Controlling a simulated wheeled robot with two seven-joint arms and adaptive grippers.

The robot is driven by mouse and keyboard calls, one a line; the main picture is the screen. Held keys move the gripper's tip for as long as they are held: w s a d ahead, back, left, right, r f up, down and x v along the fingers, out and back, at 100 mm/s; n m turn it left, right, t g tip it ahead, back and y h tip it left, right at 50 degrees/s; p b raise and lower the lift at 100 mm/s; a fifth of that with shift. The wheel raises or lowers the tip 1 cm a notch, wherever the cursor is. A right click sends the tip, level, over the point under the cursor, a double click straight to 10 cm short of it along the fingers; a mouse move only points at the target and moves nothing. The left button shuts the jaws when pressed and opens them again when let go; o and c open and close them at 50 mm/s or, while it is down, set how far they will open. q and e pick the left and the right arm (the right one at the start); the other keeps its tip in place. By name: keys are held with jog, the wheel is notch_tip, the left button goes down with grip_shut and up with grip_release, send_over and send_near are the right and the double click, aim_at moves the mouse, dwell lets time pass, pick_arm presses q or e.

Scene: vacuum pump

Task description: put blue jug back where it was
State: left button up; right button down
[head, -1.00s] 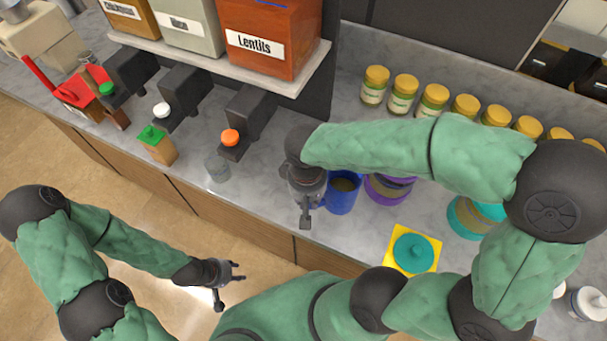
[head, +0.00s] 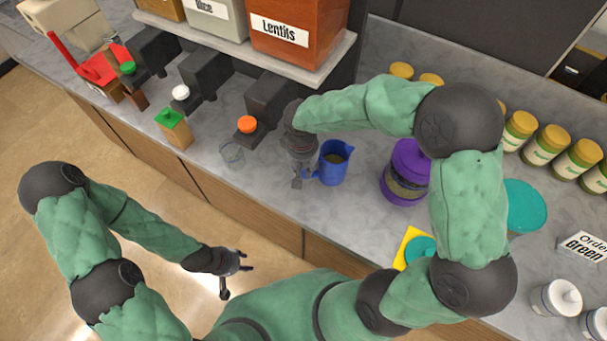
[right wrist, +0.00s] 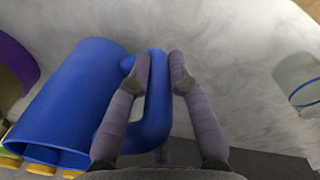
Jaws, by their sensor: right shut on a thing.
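The blue jug (head: 335,165) is at the counter's front part, between a small clear glass (head: 232,153) and a purple-lidded canister (head: 407,172). It looks upright; whether its base touches the counter I cannot tell. My right gripper (head: 300,177) is at the jug's left side. In the right wrist view the two fingers (right wrist: 160,72) are closed around the handle of the blue jug (right wrist: 75,105). My left gripper (head: 240,268) hangs over the floor in front of the counter, away from the jug, with its fingers apart and empty.
Dispensers with orange (head: 247,124), white and green knobs stand left of the jug under the bin shelf (head: 325,62). Several yellow-lidded jars (head: 546,144) line the back right. A teal-lidded container (head: 524,205) is at right. Bare counter lies between jug and canister.

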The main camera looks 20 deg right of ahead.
jog(key=shift+w+f+b, duration=0.2)
jog(key=shift+f+b, duration=0.1)
jog(key=shift+f, duration=1.4)
jog(key=shift+f, duration=0.15)
jog(key=c, duration=1.1)
grip_release()
jog(key=shift+r, duration=0.25)
jog(key=r, duration=0.4)
jog(key=r+p, duration=0.1)
jog(key=r, duration=0.2)
jog(key=r+p, duration=0.1)
jog(key=r, duration=0.3)
jog(key=shift+s+a+r, duration=0.1)
jog(key=shift+a+r, duration=0.15)
jog(key=shift+r, duration=0.1)
